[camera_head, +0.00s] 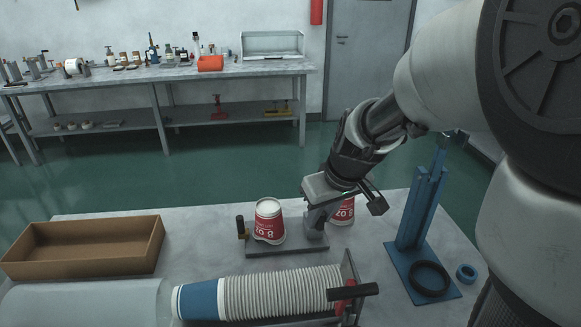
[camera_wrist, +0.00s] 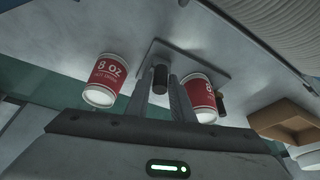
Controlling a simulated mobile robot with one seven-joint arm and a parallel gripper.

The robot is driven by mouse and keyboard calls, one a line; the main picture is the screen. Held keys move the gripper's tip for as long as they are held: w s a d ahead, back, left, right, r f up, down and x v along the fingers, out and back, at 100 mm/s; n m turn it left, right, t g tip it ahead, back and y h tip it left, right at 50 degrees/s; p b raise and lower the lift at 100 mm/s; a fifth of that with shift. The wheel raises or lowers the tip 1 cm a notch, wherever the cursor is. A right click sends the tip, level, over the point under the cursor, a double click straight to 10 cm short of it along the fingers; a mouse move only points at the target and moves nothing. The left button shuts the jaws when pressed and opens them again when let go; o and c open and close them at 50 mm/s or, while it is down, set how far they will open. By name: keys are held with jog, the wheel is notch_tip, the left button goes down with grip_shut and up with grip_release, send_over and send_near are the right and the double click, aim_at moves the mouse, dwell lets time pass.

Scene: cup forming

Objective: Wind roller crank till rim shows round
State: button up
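A red and white "8 oz" cup (camera_head: 268,222) stands white end up on a grey base plate (camera_head: 284,250), its printing upside down in the head view; it also shows in the wrist view (camera_wrist: 199,97). Its lower edge looks uneven in the head view. A dark upright cylinder (camera_wrist: 160,77), which looks like the crank grip, rises from the plate. My gripper (camera_wrist: 161,82) has its two fingers on either side of this cylinder; whether they press on it is unclear. A similar cup (camera_wrist: 105,80) stands on the other side; my gripper partly hides it in the head view (camera_head: 344,211).
A long stack of cups with a blue end (camera_head: 201,301) lies in front, beside a black-handled frame (camera_head: 352,290). A brown tray (camera_head: 85,262) sits left. A blue stand (camera_head: 408,250) with a black ring (camera_head: 430,291) is on the right. A workbench (camera_head: 160,76) stands behind.

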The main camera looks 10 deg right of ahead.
grip_shut()
jog(key=shift+a+r+p, duration=0.1)
jog(key=shift+p, duration=0.25)
